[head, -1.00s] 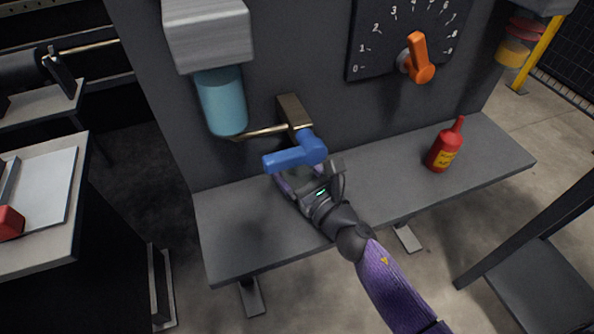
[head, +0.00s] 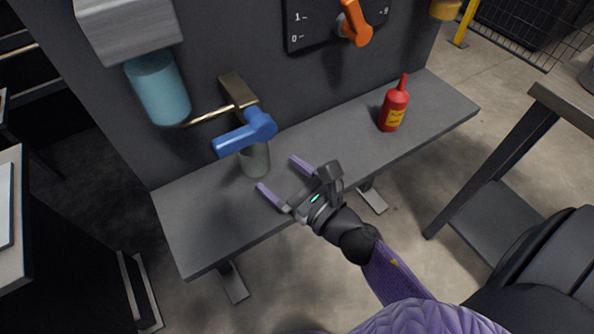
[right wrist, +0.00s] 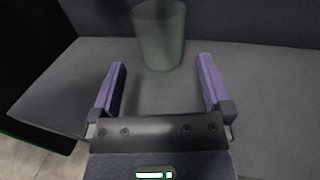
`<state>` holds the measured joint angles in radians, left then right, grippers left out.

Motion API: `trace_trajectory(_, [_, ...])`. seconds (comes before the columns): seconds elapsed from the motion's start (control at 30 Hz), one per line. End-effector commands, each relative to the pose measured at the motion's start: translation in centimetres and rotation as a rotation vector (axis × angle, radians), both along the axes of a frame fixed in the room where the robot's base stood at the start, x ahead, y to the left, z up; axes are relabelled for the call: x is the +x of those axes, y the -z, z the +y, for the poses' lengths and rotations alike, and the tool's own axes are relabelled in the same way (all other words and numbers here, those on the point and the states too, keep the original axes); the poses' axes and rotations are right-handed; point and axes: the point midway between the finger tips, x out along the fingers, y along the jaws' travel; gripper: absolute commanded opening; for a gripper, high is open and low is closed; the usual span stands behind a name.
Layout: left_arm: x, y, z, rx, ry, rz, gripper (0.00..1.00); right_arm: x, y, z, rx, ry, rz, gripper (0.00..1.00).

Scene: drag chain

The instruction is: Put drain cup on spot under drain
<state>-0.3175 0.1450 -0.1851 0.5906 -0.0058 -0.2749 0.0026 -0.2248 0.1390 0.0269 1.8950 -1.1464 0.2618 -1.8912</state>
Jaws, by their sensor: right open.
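The drain cup (head: 255,160), a clear greenish cup, stands upright on the grey bench below the blue-handled drain valve (head: 246,131). The valve handle hides part of its top in the head view. The cup also shows in the right wrist view (right wrist: 160,38), beyond the fingertips and between their lines. My right gripper (head: 281,175) is open and empty, just in front of the cup and apart from it; its purple fingers show in the right wrist view (right wrist: 162,62). No marked spot can be made out under the cup. My left gripper is not in view.
The bench (head: 340,150) is clear between the cup and a red bottle (head: 394,107) on its right part. A teal cylinder (head: 159,88) and a brass pipe are at the left of the valve. A dial with an orange handle (head: 354,24) is above.

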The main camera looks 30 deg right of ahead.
Motion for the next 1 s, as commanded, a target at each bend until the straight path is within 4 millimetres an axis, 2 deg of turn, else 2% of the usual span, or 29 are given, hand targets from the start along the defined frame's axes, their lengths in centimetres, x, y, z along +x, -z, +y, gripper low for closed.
trace_trajectory(0.1, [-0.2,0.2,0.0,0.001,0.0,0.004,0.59,-2.0,0.1,-0.5,0.0,0.001,0.003,1.0])
trace_trajectory(0.3, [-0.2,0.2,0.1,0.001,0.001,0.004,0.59,-3.6,0.0,-1.0,-0.001,0.0,0.0,1.0])
trace_trajectory(0.7, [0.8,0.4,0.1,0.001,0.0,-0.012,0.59,-3.7,0.0,-1.1,-0.002,0.0,-0.001,1.0])
trace_trajectory(1.0, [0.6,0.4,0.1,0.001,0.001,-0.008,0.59,-3.7,0.0,-1.0,-0.002,0.0,-0.001,1.0])
